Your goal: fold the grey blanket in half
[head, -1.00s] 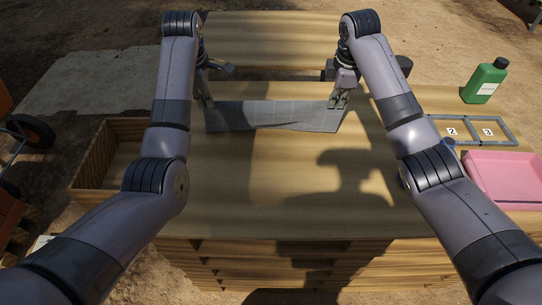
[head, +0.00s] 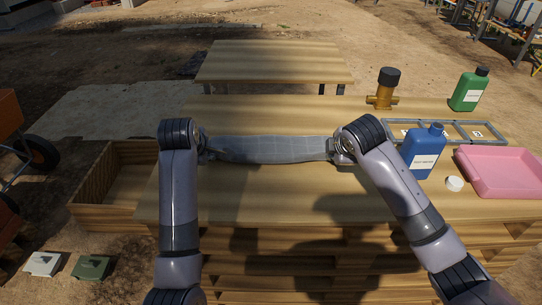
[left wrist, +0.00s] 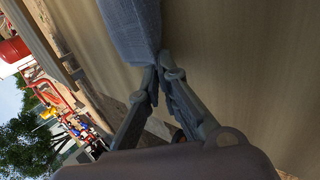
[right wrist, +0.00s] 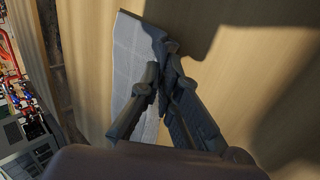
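The grey blanket (head: 268,149) shows in the head view as a narrow strip stretched left to right between my two grippers, over the wooden table. Its lower edge bows slightly. My left gripper (head: 207,151) is at the strip's left end; in the left wrist view its fingers (left wrist: 155,78) are closed on the cloth (left wrist: 132,28). My right gripper (head: 334,150) is at the right end; in the right wrist view its fingers (right wrist: 164,72) pinch the cloth edge (right wrist: 128,62). How the layers lie, and whether the strip touches the table, I cannot tell.
On the table's right are a blue bottle (head: 422,153), a white cap (head: 454,184), a pink tray (head: 500,194), a grey frame (head: 455,122), a brass fitting (head: 384,100) and a green bottle (head: 468,91). A wooden box (head: 112,207) is left. The table front (head: 270,205) is clear.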

